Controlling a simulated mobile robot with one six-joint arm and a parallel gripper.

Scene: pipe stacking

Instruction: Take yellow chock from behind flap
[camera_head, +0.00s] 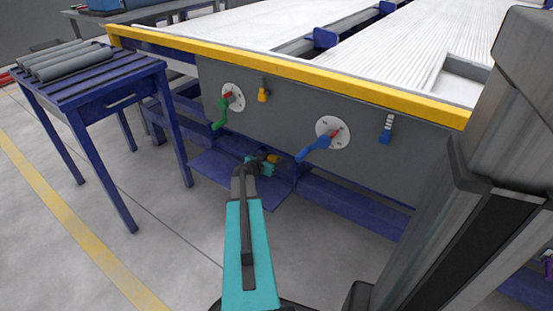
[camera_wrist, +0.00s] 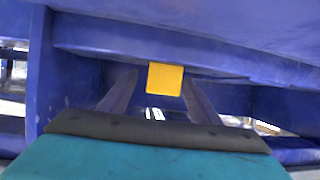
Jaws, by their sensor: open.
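The yellow chock (camera_wrist: 165,78) is a small block in the wrist view, set against dark blue metal. My gripper (camera_wrist: 159,80) is open, with one finger on each side of the chock in that view. I cannot tell whether the fingers touch it. A blue plate (camera_head: 222,172), which may be the flap, lies low beside my gripper, sloping out from the frame.
The grey panel (camera_head: 290,105) above carries a green handle (camera_head: 220,118), a blue handle (camera_head: 313,149) and a small yellow fitting (camera_head: 263,94). Blue frame beams surround my gripper closely. A blue table (camera_head: 95,80) with grey pipes stands at left. The floor in front is clear.

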